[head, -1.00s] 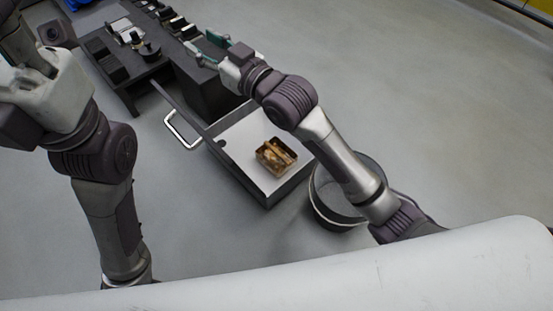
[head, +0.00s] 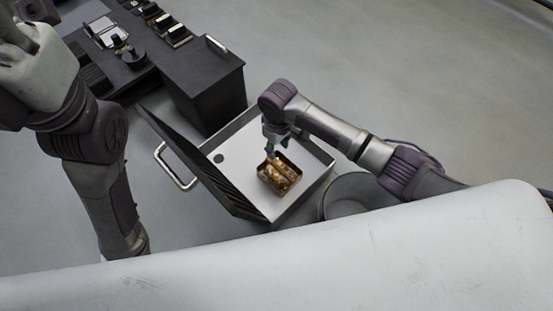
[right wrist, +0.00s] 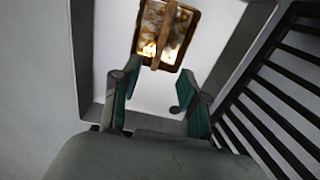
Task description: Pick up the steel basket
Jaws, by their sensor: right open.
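The steel basket (head: 279,178) is a small brownish, box-shaped basket with brown and pale contents. It stands on the white floor of an open drawer-like tray (head: 236,160). In the right wrist view the basket (right wrist: 181,42) is at the top centre, with a bar-like handle across its middle. My right gripper (head: 272,156) points down just above the basket's far side. In the right wrist view its two green-lined fingers (right wrist: 158,80) are spread apart, with nothing between them, just short of the basket. My left arm shows at the left, but its fingers are not in view.
A dark slatted panel (head: 195,165) with a metal handle (head: 172,168) stands along the tray's left side. A black cabinet (head: 207,90) and a dark bench with several small items are behind it. A round grey bin (head: 345,197) stands right of the tray. The floor at right is clear.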

